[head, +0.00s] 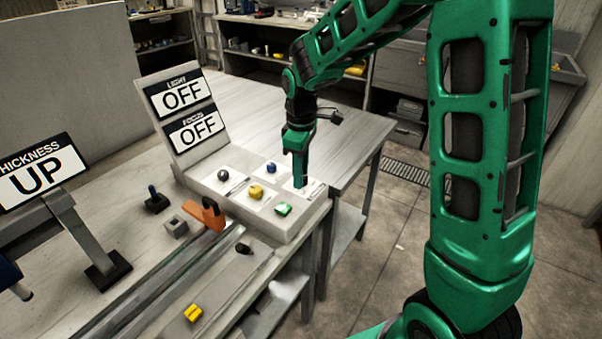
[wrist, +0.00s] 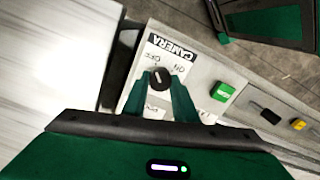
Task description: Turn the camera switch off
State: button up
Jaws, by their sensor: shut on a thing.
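The camera switch (wrist: 158,77) is a round black knob with a short white mark, on a white plate lettered CAMERA, ON and OFF in the wrist view. I cannot tell for sure which word the mark points at. My gripper (wrist: 165,82) has its two green fingers closed on either side of the knob. In the head view my gripper (head: 300,184) points straight down at the far right corner of the sloped control box (head: 300,222) and hides the knob there.
The box also bears a green switch (head: 283,209), a yellow knob (head: 255,191), a blue knob (head: 271,168) and a grey knob (head: 222,174). Two signs behind read LIGHT OFF (head: 180,95) and FOCUS OFF (head: 192,130). A THICKNESS UP sign (head: 40,172) stands at left.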

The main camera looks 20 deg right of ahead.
jog(key=shift+w+d+r, duration=0.15)
jog(key=shift+w+d, duration=0.05)
jog(key=shift+w, duration=0.05)
jog(key=o, duration=0.9)
jog(key=shift+o, duration=0.7)
jog(key=shift+s, duration=0.1)
jog(key=shift+a, duration=0.1)
notch_tip(320, 180, up, 10)
jog(key=shift+r, duration=0.25)
